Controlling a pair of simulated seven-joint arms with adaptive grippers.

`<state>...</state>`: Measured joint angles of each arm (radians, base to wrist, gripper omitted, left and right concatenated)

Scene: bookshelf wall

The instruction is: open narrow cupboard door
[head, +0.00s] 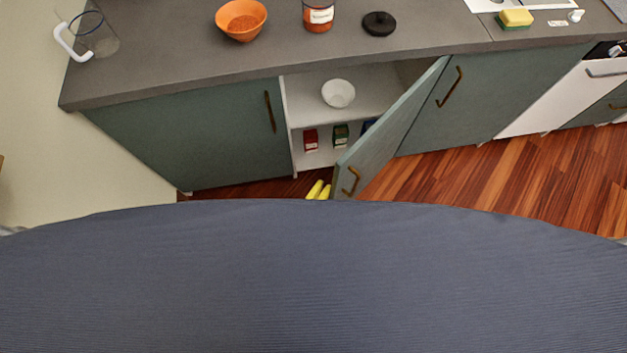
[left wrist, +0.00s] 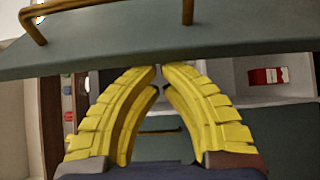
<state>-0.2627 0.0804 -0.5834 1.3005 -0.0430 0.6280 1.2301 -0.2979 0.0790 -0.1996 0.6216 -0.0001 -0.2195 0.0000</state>
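The narrow cupboard door (head: 390,125) is grey-green and stands swung well open, hinged on its right side. Its brass handle (head: 351,180) is on the outer face near the free edge. My left gripper (head: 319,190) shows only as yellow fingertips beside the door's free edge, on the cupboard's open side. In the left wrist view its yellow fingers (left wrist: 160,73) come together at the tips, with nothing seen between them. The door panel (left wrist: 240,40) crosses above them there, with the handle (left wrist: 187,12) on its upper side. My right gripper is not in view.
Inside the open cupboard are a white bowl (head: 338,93), a red box (head: 311,140) and a green box (head: 341,135). The countertop (head: 180,60) holds an orange bowl (head: 241,19), a jar (head: 318,15) and a glass pitcher (head: 92,34). Clear wooden floor (head: 470,175) lies right of the door.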

